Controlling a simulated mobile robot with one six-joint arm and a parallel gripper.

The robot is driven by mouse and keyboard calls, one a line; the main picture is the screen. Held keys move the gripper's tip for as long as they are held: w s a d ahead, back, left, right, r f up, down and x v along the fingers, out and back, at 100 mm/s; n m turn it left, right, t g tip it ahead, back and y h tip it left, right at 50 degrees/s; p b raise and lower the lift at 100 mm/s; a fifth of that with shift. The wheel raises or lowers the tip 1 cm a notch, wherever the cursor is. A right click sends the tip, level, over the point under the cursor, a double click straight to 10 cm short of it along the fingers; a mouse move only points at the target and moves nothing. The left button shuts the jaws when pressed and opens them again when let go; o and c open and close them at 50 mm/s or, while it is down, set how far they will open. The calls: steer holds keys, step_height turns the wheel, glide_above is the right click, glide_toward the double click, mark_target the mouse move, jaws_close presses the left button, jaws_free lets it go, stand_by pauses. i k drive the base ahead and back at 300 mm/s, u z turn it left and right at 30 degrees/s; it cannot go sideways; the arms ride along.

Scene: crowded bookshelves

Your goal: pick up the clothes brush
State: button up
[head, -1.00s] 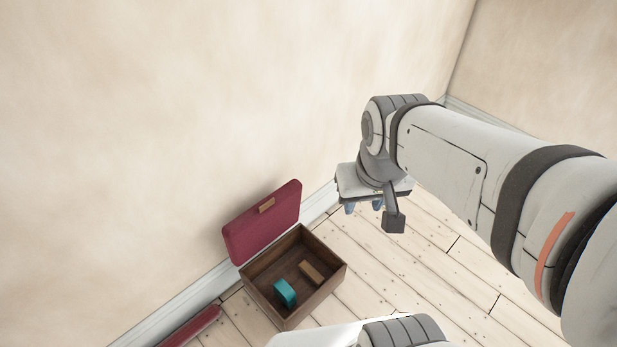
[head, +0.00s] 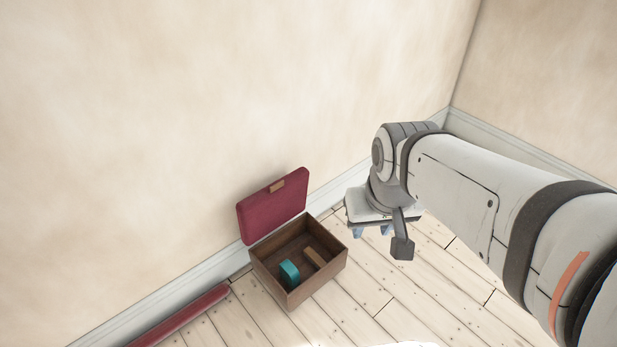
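An open dark wooden box (head: 271,286) stands on the floor by the wall in the head view. Inside it lie a small brown block-like object (head: 314,257), which may be the clothes brush, and a teal rounded object (head: 289,272). The brown object is small, and I see no bristles. My gripper (head: 372,232) hangs above the floor to the right of the box, apart from it.
The box's red padded lid (head: 272,210) stands raised against the wall side. A long red item (head: 180,318) lies along the baseboard at lower left. Walls meet in a corner at upper right. The plank floor (head: 400,305) right of the box is clear.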

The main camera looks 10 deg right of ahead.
mark_target(310, 253)
steer(key=u, duration=0.1)
steer(key=i, duration=0.9)
steer(key=z, duration=0.05)
